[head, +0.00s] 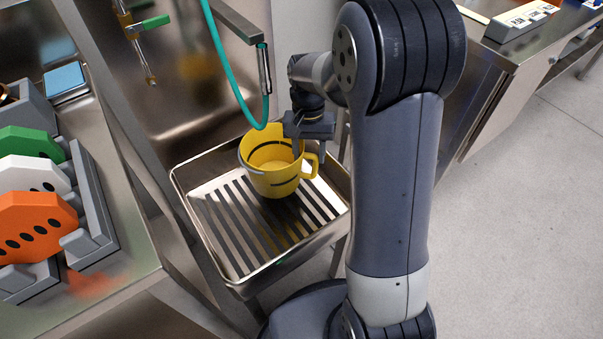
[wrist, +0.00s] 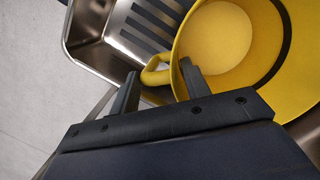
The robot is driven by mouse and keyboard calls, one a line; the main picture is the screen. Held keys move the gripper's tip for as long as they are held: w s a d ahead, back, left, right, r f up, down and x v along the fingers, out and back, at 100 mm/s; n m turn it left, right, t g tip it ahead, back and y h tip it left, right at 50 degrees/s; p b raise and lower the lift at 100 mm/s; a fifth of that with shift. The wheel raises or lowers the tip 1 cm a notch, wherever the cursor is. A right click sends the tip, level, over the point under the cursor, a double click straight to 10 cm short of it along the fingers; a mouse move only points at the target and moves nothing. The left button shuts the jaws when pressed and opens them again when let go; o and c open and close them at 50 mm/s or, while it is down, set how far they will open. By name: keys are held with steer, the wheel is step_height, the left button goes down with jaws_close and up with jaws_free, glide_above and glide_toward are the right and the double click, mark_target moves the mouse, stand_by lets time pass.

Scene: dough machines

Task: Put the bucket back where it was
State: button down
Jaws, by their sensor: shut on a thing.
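The yellow bucket (head: 270,163) with dark bands stands upright on or just above the slatted rack of a metal tray (head: 240,287). Its handle (head: 311,165) points right, toward my arm. My gripper (head: 309,150) is at the handle side of the bucket. In the wrist view the bucket (wrist: 290,95) is open-topped and empty inside, and my gripper (wrist: 160,85) is shut on its handle (wrist: 157,72), with one finger close to the rim.
A teal hose (head: 230,75) hangs beside the bucket, near a metal bar. A metal counter at left carries a grey rack (head: 95,225) with green, white and orange discs (head: 38,220). Bare floor (head: 520,210) lies at right.

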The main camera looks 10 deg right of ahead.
mark_target(309, 175)
step_height(309, 175, down, 6)
steer(key=shift+r+b, duration=0.1)
steer(key=shift+b, duration=0.6)
steer(key=c, duration=0.7)
jaws_free()
steer(key=r+p, duration=0.1)
steer(key=r, duration=0.3)
steer(key=w+r+p, duration=0.1)
steer(key=r, duration=0.3)
steer(key=r+p, duration=0.1)
steer(key=r, duration=0.3)
steer(key=shift+w, duration=0.4)
